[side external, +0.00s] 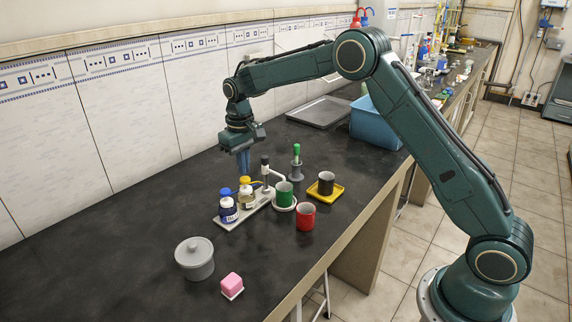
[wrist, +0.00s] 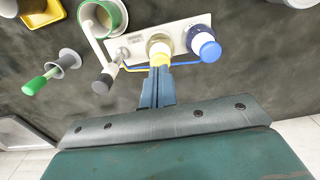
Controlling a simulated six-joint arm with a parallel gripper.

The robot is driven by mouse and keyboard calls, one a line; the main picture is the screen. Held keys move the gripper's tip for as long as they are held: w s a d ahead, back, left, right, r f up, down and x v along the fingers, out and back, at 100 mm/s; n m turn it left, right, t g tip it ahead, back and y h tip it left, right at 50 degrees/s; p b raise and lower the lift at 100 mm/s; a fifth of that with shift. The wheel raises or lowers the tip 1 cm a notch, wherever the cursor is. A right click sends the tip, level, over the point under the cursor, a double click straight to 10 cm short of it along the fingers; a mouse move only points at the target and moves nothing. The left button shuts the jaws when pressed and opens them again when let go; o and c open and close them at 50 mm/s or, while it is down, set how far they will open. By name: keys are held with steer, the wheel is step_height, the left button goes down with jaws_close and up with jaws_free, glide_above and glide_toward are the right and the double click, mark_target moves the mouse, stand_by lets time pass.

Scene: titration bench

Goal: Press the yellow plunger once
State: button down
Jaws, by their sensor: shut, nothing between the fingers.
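The yellow plunger (side external: 245,181) tops a bottle with pale yellow contents on a white base plate (side external: 262,203). In the wrist view the yellow plunger (wrist: 160,58) shows just past my fingertips. My gripper (side external: 243,172) is shut and empty, pointing down at the plunger from above. In the wrist view my gripper (wrist: 160,69) has its fingers together, with their tips at the plunger's edge. I cannot tell whether they touch it. A blue plunger (side external: 225,192) tops the bottle beside it. Thin yellow and blue tubes run toward a spout post (side external: 265,162) with a black top.
A green mug (side external: 285,194) stands by the spout. A lidded grey pot (side external: 194,262) and pink block (side external: 232,284) are in front. The counter's left is clear.

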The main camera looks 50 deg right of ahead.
steer(key=shift+r, duration=0.1)
step_height(320, 180, up, 6)
steer(key=shift+f, duration=0.1)
stand_by(0.9)
steer(key=s+r+t, duration=0.2)
steer(key=s+r, duration=0.5)
steer(key=s, duration=0.3)
steer(key=s+r+t, duration=0.1)
steer(key=s+r, duration=0.6)
steer(key=s, duration=0.2)
steer(key=s+f+t, duration=0.1)
steer(key=s+f, duration=0.1)
steer(key=s, duration=0.8)
steer(key=s+f+t, duration=0.1)
steer(key=s+f, duration=0.1)
steer(key=s, duration=0.8)
steer(key=shift+a+f+t, duration=0.25)
steer(key=shift+f+t, duration=0.05)
